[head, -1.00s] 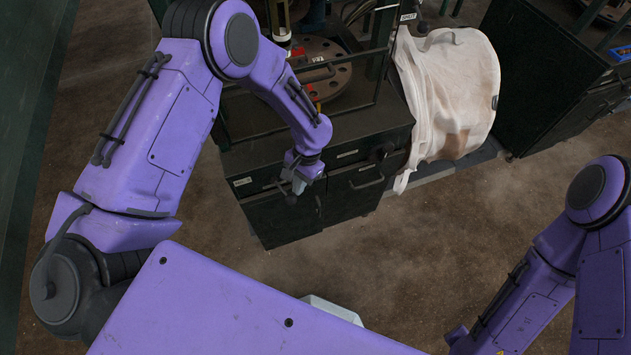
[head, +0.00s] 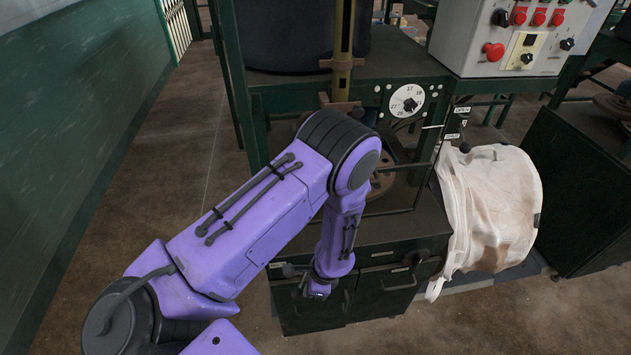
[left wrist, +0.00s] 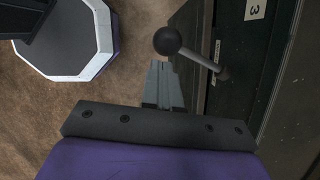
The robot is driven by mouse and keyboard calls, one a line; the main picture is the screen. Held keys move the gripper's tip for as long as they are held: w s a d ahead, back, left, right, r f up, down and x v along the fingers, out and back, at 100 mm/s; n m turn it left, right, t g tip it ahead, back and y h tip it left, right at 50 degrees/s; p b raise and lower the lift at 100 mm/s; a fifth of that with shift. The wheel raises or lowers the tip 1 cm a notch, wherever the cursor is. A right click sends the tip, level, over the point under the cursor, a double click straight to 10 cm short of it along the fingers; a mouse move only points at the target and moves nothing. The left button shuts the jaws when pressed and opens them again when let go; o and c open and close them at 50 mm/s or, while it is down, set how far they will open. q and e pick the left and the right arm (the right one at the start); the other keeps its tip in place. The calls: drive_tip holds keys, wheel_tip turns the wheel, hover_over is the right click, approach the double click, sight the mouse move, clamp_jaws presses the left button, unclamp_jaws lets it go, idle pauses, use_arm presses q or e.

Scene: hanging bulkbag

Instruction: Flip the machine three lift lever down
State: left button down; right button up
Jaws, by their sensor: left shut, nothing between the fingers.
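The lift lever shows in the left wrist view as a dark rod with a round black ball knob (left wrist: 167,40), standing out from a dark cabinet face beside a white label marked 3 (left wrist: 256,10). My left gripper (left wrist: 161,72) is shut and empty. Its fingertips are close beside the knob; whether they touch it I cannot tell. In the head view my left gripper (head: 318,291) is low in front of the cabinet (head: 385,292), largely hidden by its own wrist. A dark knob (head: 288,270) shows just left of that wrist. My right gripper is out of view.
A white bulk bag (head: 490,205) hangs right of the cabinet. A grey control box (head: 525,40) with red buttons and a round dial (head: 406,101) are above. Green frame posts (head: 235,85) stand behind my left arm. Floor left of the cabinet is clear.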

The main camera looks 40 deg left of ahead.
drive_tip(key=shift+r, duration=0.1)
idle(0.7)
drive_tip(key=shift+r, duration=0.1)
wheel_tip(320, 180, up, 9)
drive_tip(key=p, duration=0.9)
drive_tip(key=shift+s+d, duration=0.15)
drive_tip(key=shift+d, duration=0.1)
